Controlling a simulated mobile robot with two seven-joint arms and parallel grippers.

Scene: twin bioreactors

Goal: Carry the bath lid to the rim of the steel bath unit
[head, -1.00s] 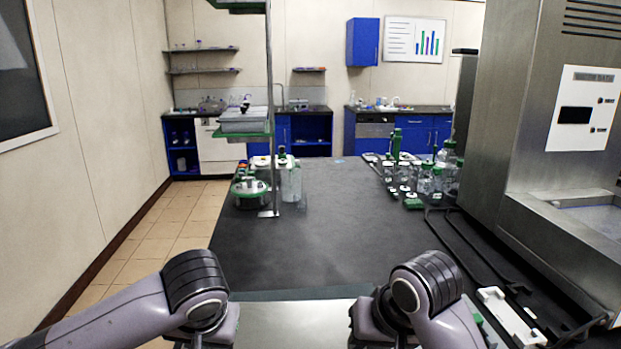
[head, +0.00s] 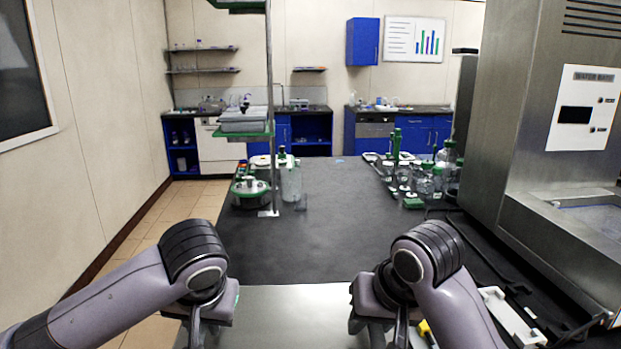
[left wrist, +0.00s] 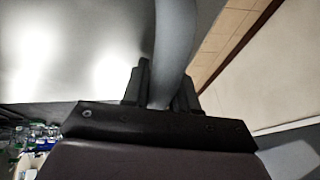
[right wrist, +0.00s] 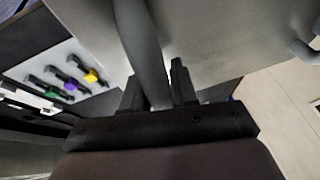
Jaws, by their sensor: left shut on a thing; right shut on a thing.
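The bath lid (head: 300,305) is a flat steel plate held level between my two arms at the bottom of the head view; its near part is cut off. My left gripper (head: 207,322) is shut on a grey bar handle of the lid, clear in the left wrist view (left wrist: 175,45). My right gripper (head: 382,322) is shut on the handle at the lid's other end, clear in the right wrist view (right wrist: 140,40). The steel bath unit (head: 530,165) stands at the right, its open basin (head: 597,212) beyond and right of the lid, apart from it.
The dark bench (head: 320,215) is clear in the middle. Glass bottles with green caps (head: 430,175) stand at its right back. A steel pot (head: 249,193) and a rod stand (head: 271,140) are at its left. A white block (head: 510,315) and black rails lie beside my right arm.

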